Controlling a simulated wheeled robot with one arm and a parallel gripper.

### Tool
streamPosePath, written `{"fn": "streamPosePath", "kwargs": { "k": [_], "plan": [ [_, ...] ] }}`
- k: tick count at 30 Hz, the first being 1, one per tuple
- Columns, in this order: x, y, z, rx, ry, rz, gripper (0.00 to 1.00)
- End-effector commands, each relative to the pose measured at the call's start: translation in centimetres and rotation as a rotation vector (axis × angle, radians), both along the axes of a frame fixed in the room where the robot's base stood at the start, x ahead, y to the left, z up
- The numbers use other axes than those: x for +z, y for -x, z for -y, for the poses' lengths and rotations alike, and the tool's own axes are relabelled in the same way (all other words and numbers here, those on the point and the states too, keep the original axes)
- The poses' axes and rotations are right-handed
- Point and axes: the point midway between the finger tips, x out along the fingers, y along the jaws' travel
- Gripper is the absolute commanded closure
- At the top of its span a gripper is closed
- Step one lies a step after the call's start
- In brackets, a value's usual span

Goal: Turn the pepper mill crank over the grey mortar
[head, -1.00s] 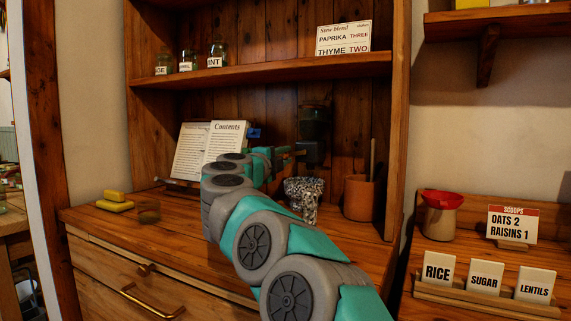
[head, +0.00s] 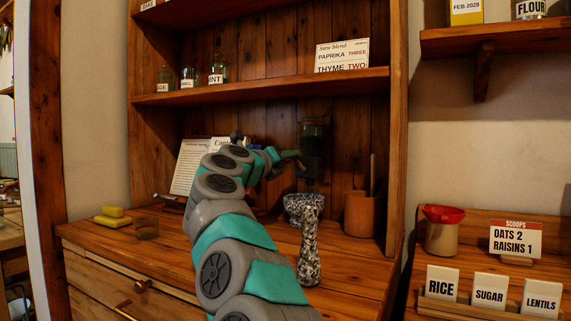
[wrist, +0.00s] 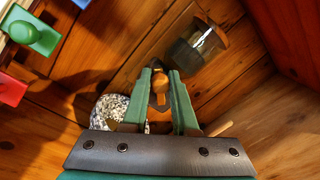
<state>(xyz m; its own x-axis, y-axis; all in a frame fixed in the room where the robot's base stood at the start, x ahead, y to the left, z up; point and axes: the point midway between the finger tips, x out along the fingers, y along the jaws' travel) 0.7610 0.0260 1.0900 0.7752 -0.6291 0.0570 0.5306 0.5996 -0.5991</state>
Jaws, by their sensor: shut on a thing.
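The pepper mill (head: 315,142) is a dark, glassy cylinder at the back of the hutch; it also shows in the wrist view (wrist: 190,50). My gripper (wrist: 160,76) is shut on the small orange-brown crank knob (wrist: 160,99) beside the mill. In the head view my gripper (head: 298,157) is small and dark at the mill's left. The mortar (head: 303,207) is a speckled grey bowl on the counter below the mill; it also shows in the wrist view (wrist: 107,110), partly hidden by my gripper. A speckled upright piece (head: 309,250) stands in front of its bowl.
An orange-brown crock (head: 360,215) with a stick stands right of the mortar. An open book (head: 190,165) is at the left, partly behind my arm. Yellow blocks (head: 113,217) lie at the counter's left. A shelf (head: 280,82) with jars and a card runs above.

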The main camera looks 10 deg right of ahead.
Motion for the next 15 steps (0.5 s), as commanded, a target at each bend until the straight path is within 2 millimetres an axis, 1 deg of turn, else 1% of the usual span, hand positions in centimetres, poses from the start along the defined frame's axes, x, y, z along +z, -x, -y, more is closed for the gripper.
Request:
{"fn": "streamPosePath", "kwargs": {
  "k": [6,15],
  "plan": [
    [0.44,0.29,0.37,0.0,-0.118,0.086,1.0],
    [0.81,0.59,0.79,0.0,-0.21,0.153,1.0]
  ]
}}
